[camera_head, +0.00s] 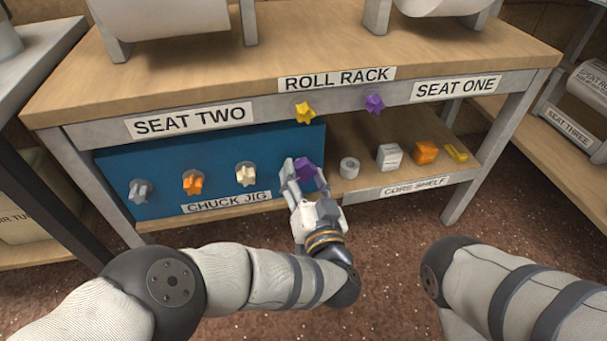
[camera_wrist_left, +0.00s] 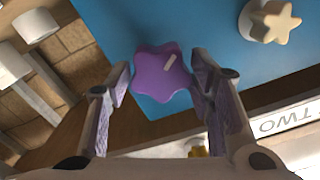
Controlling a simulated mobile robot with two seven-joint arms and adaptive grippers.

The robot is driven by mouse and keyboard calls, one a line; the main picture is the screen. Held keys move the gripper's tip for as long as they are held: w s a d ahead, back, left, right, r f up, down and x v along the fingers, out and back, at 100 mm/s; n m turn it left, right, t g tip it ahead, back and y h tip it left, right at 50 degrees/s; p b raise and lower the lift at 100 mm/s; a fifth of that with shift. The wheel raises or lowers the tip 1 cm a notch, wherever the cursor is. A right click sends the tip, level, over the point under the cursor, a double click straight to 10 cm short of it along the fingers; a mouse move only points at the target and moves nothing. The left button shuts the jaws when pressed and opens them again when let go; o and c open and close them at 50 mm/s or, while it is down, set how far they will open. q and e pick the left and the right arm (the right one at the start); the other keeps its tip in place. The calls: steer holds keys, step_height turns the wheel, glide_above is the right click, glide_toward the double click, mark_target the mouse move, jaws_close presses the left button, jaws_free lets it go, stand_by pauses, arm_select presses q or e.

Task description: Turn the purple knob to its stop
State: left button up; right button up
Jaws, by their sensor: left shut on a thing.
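The purple knob (camera_head: 305,169) is star-shaped and sits at the right end of the blue chuck jig panel (camera_head: 230,140). My left gripper (camera_head: 304,176) is at this knob, with its fingers on either side of it and shut on it. In the left wrist view the purple knob (camera_wrist_left: 161,73) lies between the two fingertips (camera_wrist_left: 162,82), and a pale mark shows on its face. A second purple star knob (camera_head: 374,103) is on the front rail of the roll rack, to the upper right. My right gripper is not in view; only part of my right arm shows.
Grey (camera_head: 141,190), orange (camera_head: 193,182) and cream (camera_head: 246,174) star knobs line the blue panel to the left. A yellow star knob (camera_head: 304,112) is on the rail above. The core shelf (camera_head: 400,178) to the right holds several small objects.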

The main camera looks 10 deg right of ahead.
arm_select(q)
steer(key=n, duration=1)
steer(key=o, duration=1.1)
steer(key=shift+o, duration=0.2)
steer(key=shift+s, duration=0.1)
